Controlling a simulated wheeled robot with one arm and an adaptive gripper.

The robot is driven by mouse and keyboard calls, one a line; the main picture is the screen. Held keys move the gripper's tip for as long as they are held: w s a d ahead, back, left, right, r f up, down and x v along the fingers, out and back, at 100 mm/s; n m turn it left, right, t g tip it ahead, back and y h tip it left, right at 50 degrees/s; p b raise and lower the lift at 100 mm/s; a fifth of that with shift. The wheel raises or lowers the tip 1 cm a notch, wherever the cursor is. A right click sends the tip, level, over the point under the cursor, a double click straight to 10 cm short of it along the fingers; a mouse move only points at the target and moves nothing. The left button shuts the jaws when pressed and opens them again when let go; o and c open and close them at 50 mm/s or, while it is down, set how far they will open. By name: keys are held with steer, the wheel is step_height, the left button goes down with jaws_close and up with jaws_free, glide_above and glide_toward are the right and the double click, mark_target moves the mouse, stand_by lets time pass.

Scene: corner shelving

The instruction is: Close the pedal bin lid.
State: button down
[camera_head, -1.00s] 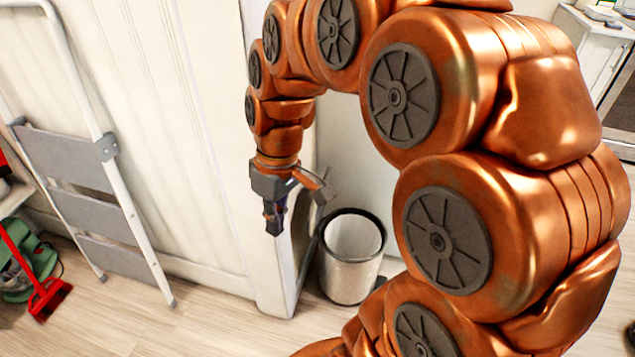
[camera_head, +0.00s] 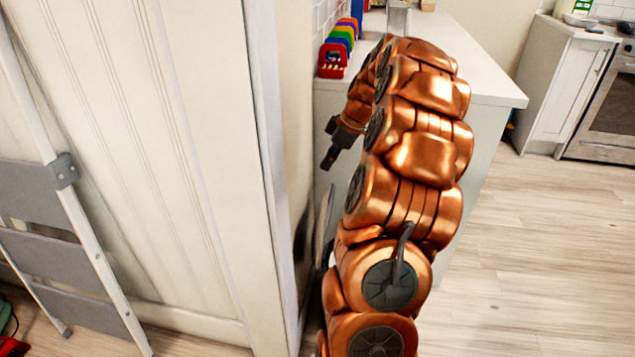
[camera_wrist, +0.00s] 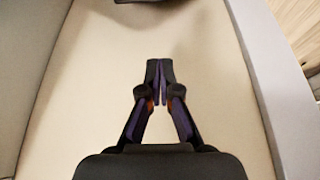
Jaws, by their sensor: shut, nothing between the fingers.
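My gripper (camera_head: 327,164) is at the end of the arm, beside the tall white panel and in front of the pale counter side. In the wrist view its two dark fingers (camera_wrist: 160,72) are shut together with nothing between them. A thin grey disc edge, which looks like the raised pedal bin lid (camera_head: 322,225), stands nearly upright beside the panel, below my gripper. The bin's body is hidden behind my arm. I see no contact between gripper and lid. A dark edge at the top of the wrist view cannot be identified.
The tall white panel (camera_head: 205,150) closes off the left side. A white counter (camera_head: 470,60) with a coloured rack (camera_head: 335,58) stands behind my arm. A folded step ladder (camera_head: 60,245) leans at the far left. Floor at the right (camera_head: 540,240) is clear.

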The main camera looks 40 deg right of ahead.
steer(key=b, duration=0.1)
glide_toward(327, 201)
steer(key=w+a+f, duration=0.2)
steer(key=w+f, duration=0.1)
steer(key=w+a+f, duration=0.1)
steer(key=shift+w+a+f, duration=0.1)
steer(key=shift+w+f, duration=0.25)
steer(key=shift+w, duration=0.05)
steer(key=shift+s+d, duration=0.4)
steer(key=shift+s, duration=0.25)
